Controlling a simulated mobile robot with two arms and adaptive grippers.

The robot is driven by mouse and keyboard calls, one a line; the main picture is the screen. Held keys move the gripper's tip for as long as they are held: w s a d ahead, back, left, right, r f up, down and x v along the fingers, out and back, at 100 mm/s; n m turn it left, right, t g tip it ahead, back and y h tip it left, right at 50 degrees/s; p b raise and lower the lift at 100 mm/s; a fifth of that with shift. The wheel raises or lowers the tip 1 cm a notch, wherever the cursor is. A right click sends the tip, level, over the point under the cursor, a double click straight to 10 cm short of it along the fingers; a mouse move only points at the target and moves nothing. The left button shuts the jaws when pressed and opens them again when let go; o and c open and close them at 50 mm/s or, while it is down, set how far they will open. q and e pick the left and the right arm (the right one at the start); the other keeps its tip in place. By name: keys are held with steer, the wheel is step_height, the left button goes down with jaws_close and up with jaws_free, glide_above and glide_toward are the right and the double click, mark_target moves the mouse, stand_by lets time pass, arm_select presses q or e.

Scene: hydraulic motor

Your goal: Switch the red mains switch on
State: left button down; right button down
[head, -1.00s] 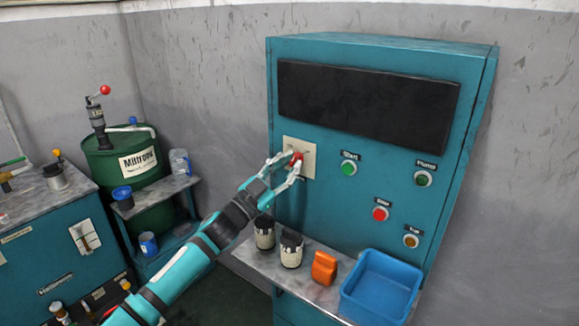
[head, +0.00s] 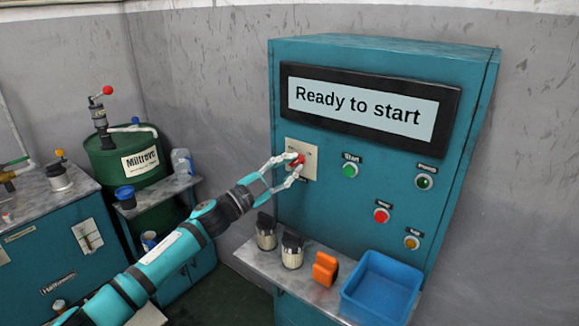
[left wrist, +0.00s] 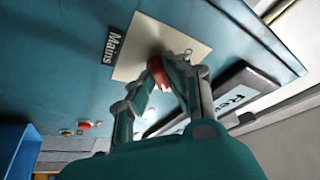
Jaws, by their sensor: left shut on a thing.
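The red mains switch (head: 298,160) sits on a cream plate (head: 309,172) at the left of the teal control cabinet (head: 350,217). My left gripper (head: 294,165) reaches it from the left, with its fingers closed around the red knob. In the left wrist view the fingers (left wrist: 170,88) hold the red switch (left wrist: 157,73) in front of the cream plate (left wrist: 150,40), beside the label "Mains". The fingers hide part of the switch. The cabinet display (head: 360,103) is lit and reads "Ready to start". My right gripper is not in view.
Green Start (head: 350,170), red (head: 381,215) and further buttons lie right of the switch. On the shelf below stand two jars (head: 292,251), an orange object (head: 325,268) and a blue bin (head: 382,287). A green drum (head: 130,157) stands at the left.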

arm_select(q)
steer(key=shift+f, duration=0.1)
steer(key=c, duration=1.3)
jaws_free()
steer(key=shift+c, duration=0.2)
steer(key=shift+a, duration=0.1)
steer(key=v, duration=1.2)
